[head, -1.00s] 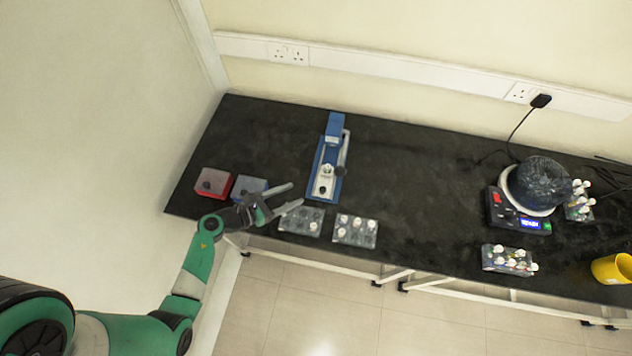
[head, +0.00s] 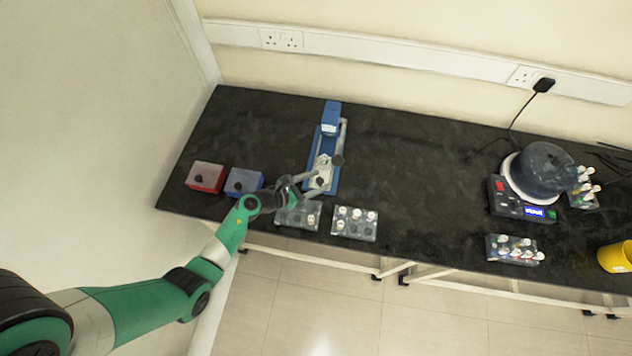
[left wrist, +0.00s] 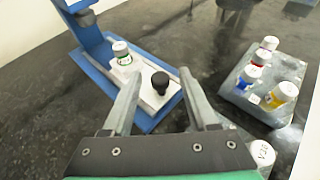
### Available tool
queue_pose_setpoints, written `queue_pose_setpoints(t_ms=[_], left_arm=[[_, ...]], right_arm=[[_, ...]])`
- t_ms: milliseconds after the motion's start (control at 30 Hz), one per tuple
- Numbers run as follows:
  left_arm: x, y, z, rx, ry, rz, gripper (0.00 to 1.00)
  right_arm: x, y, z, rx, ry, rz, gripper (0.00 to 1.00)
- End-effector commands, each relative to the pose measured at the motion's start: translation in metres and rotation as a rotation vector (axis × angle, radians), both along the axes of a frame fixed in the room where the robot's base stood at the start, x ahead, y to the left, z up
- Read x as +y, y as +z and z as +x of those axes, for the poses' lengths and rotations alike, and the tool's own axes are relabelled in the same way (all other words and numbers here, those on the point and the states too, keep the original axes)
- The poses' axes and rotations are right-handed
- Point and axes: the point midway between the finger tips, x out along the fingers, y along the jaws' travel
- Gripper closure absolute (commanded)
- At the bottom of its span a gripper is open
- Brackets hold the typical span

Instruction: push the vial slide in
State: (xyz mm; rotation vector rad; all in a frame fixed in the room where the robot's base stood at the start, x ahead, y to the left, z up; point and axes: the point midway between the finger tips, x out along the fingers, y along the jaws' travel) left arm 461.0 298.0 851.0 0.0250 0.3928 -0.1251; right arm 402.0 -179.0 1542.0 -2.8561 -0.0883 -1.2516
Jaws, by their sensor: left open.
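The blue vial press (head: 330,119) stands on the black bench, with its blue upright at the back. Its pale slide (head: 318,180) lies at the front of the blue base. In the left wrist view, the slide (left wrist: 147,92) carries a white-capped vial (left wrist: 121,53) and a black knob (left wrist: 160,80) nearer me. My left gripper (head: 317,179) is open and empty at the front end of the slide. In the left wrist view, the knob appears between its fingertips (left wrist: 158,76); I cannot tell if they touch it. My right gripper is out of view.
Two vial racks (head: 297,216) (head: 355,223) stand close in front of the press. A red box (head: 206,178) and a blue box (head: 243,182) are to its left. A device with a dark round top (head: 543,172) stands far right. The bench between is clear.

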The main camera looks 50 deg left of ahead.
Motion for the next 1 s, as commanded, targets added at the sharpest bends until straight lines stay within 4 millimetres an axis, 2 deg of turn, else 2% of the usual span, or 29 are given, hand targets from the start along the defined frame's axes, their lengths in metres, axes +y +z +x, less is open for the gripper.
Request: queue_pose_setpoints(t_ms=[200,500,533,1000], left_arm=[[0.0001,0.0006,0.0004,0.0,0.0,0.0,0.43],[0.0001,0.0007,0.0002,-0.001,0.0,0.0,0.97],[0.0001,0.0007,0.0002,0.0,0.0,0.0,1.0],[0.0002,0.0007,0.0002,-0.001,0.0,0.0,1.0]], right_arm=[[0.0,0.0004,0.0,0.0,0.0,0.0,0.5],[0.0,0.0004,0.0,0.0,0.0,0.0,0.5],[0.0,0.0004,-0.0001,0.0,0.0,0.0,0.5],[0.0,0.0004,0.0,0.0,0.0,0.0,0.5]])
